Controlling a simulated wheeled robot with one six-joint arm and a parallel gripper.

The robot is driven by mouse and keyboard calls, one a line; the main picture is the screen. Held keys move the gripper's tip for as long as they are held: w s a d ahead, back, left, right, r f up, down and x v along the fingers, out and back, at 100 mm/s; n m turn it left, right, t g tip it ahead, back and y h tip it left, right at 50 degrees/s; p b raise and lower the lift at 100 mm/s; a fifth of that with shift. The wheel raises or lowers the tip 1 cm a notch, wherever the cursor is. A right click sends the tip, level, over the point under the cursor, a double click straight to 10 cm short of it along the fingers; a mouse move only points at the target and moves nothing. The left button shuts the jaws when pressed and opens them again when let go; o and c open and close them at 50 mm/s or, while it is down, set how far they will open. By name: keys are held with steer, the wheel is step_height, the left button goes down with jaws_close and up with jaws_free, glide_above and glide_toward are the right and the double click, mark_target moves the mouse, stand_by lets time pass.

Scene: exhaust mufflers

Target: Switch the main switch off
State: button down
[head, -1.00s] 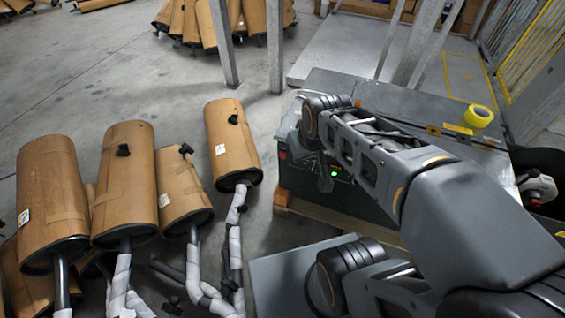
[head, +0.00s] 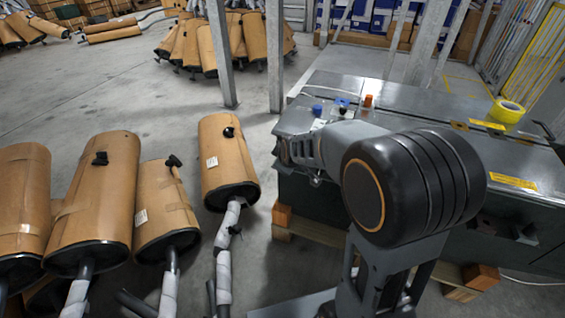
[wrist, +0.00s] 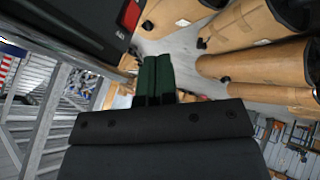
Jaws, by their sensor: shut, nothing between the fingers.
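The dark cabinet (head: 420,100) stands right of centre in the head view, and my arm covers much of its front. In the wrist view a dark panel (wrist: 62,28) with pale marks fills the top left, and a red part (wrist: 131,14) shows at its edge. I cannot tell whether this red part is the main switch or how it is set. My gripper (wrist: 158,60) shows in the wrist view with its two dark green fingers together and empty, beside the panel and apart from the red part. In the head view my arm hides the front controls.
Brown wrapped mufflers (head: 98,200) with pipes lie at the left. Grey metal posts (head: 220,55) stand behind. A yellow tape roll (head: 507,112) and small coloured items lie on the cabinet top. A wooden pallet (head: 310,228) lies under the cabinet. Bare floor shows between mufflers and cabinet.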

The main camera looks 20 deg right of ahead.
steer(key=w+d+f+b, duration=0.2)
steer(key=w+f+b, duration=0.2)
steer(key=w+f, duration=0.3)
steer(key=shift+w+b, duration=0.3)
steer(key=shift+w, duration=0.95)
steer(key=shift+f, duration=0.1)
steer(key=shift+w, duration=0.1)
steer(key=shift+w+d+b, duration=0.1)
steer(key=shift+d+b, duration=0.1)
steer(key=shift+b, duration=0.1)
